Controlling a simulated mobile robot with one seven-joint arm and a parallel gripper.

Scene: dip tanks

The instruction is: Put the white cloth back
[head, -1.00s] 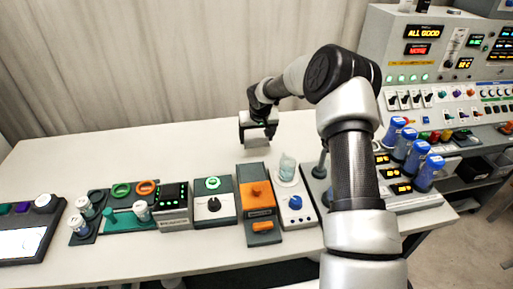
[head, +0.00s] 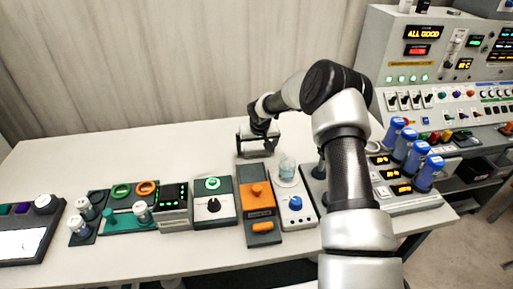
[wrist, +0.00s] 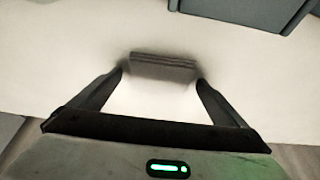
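My gripper (head: 258,150) is low over the back of the white table, behind the orange-and-grey unit. In the wrist view my gripper (wrist: 161,76) has its two dark fingers wide apart. A small layered grey strip (wrist: 163,62) spans most of the gap between the fingertips. It looks like the shaded folded edge of the white cloth, but the pale cloth and pale table are hard to tell apart. I cannot tell whether the fingertips touch it. In the head view my gripper hides this spot, and no other white cloth stands out.
The orange-and-grey unit (head: 257,208) and a glass beaker (head: 287,168) on a white blue-knobbed unit (head: 297,204) stand just in front of my gripper. Other small devices line the front left. Blue-capped bottles (head: 419,152) stand at right. The back left of the table (head: 150,150) is clear.

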